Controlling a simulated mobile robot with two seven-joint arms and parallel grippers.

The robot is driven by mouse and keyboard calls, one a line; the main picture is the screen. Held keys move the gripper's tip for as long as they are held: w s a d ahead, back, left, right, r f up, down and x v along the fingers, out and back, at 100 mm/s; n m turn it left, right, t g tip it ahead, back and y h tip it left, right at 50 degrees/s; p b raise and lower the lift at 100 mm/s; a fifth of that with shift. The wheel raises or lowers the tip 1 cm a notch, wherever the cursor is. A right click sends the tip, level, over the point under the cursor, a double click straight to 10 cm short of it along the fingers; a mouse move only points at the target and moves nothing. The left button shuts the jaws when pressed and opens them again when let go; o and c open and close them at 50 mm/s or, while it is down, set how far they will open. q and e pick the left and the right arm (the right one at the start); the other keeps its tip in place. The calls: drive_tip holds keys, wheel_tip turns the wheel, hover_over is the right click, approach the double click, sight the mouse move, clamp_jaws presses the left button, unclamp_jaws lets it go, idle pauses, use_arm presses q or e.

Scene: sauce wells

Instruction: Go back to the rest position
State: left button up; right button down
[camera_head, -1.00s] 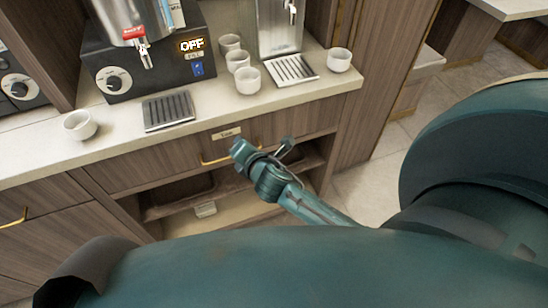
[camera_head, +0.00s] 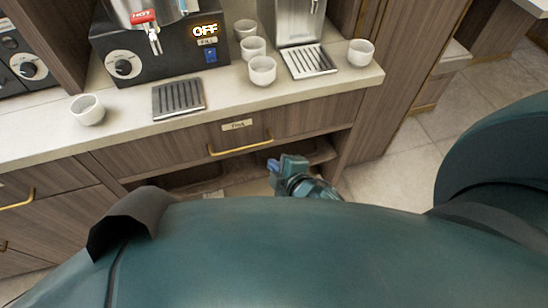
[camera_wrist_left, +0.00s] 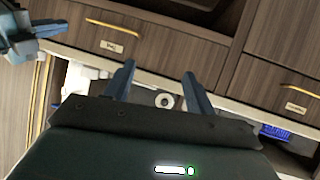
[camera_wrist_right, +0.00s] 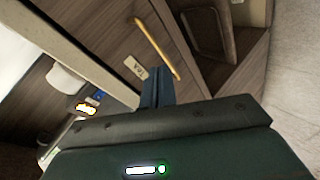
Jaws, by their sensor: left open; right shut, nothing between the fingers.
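My right gripper (camera_head: 288,163) shows in the head view in front of the open shelf below the drawer, just above my own teal body, which hides most of its arm. In the right wrist view its fingers (camera_wrist_right: 156,84) are shut together with nothing between them, in front of the drawer front. My left gripper is out of the head view. In the left wrist view its two fingers (camera_wrist_left: 157,82) are spread apart and empty, with the counter edge and a cup (camera_wrist_left: 164,101) beyond them. Part of my right gripper shows at that view's upper left corner.
The counter (camera_head: 130,128) holds several white cups (camera_head: 262,70), a drip tray (camera_head: 178,98), a second drip tray (camera_head: 308,61) and a dispenser (camera_head: 150,50) reading OFF. Below it is a drawer with a gold handle (camera_head: 240,146). Tiled floor (camera_head: 400,165) is clear at the right.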

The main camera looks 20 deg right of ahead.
use_arm(q)
drive_tip(key=shift+g+y, duration=0.4)
drive_tip(key=shift+y, duration=0.1)
drive_tip(key=f, duration=0.1)
drive_tip(key=a+f, duration=0.1)
drive_tip(key=f, duration=0.2)
drive_tip(key=shift+s+a+f, duration=0.35)
drive_tip(key=shift+a+f, duration=0.05)
use_arm(e)
drive_tip(key=s+a+m+g+y, duration=0.1)
drive_tip(key=s+a+m+y, duration=0.1)
drive_tip(key=s+m, duration=0.7)
drive_tip(key=shift+s+f+m, duration=0.35)
drive_tip(key=shift+s+m, duration=0.05)
drive_tip(key=shift+m, duration=0.7)
